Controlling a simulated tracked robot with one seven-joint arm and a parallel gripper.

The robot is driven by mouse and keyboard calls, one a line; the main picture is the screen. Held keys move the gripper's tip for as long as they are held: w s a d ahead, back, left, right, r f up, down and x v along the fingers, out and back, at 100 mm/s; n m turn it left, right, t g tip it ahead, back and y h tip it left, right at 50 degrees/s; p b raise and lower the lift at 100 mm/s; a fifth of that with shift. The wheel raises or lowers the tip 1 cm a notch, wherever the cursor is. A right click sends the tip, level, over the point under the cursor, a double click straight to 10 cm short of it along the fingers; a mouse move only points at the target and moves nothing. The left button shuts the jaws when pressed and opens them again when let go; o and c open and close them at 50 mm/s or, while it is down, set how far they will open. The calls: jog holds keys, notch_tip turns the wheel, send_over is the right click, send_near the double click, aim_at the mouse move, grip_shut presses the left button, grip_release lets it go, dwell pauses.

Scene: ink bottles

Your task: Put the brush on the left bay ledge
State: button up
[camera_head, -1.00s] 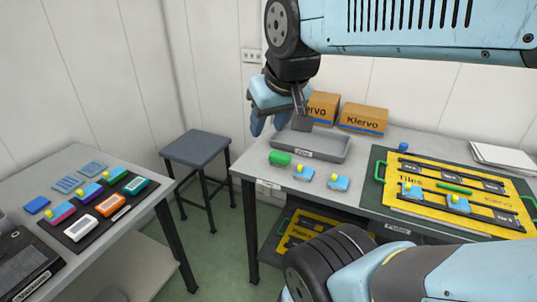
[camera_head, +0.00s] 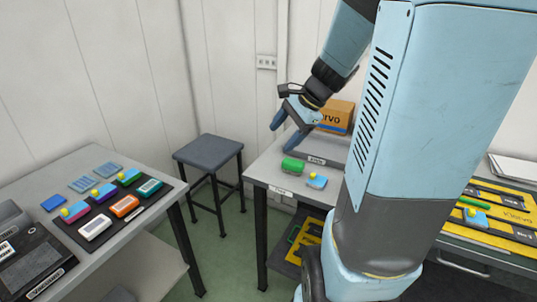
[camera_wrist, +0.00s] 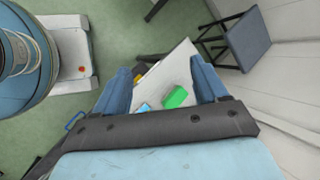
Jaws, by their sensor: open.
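A green block (camera_head: 293,166), possibly the brush, lies on the right grey table (camera_head: 268,174), near its left end. It also shows between my fingers in the wrist view (camera_wrist: 175,97). My gripper (camera_head: 285,132) is open and empty, above and a little behind this block, fingers pointing down-left. A gap seems to remain between fingers and block. A blue piece with a yellow knob (camera_head: 316,181) sits right of the block. I cannot tell which surface is the left bay ledge. My arm hides much of the right table.
A grey tray (camera_head: 325,163) and a cardboard box (camera_head: 336,115) stand behind the block. A yellow board (camera_head: 512,237) lies at the right. A stool (camera_head: 208,152) stands between this table and the left table (camera_head: 155,160), which holds several coloured cartridges. Yellow panels (camera_head: 306,238) sit under the right table.

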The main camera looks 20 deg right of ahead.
jog(key=w+d+f+m+t, duration=0.1)
jog(key=w+d+f+m, duration=0.35)
jog(key=d+m, duration=0.2)
jog(key=m+t, duration=0.2)
jog(key=m, duration=0.4)
send_near(294, 162)
jog(key=shift+y, duration=0.3)
jog(key=x, duration=1.2)
jog(key=shift+w+d+f, duration=0.15)
jog(key=shift+w+d, duration=0.05)
jog(key=c, duration=1.2)
jog(key=shift+o, duration=0.2)
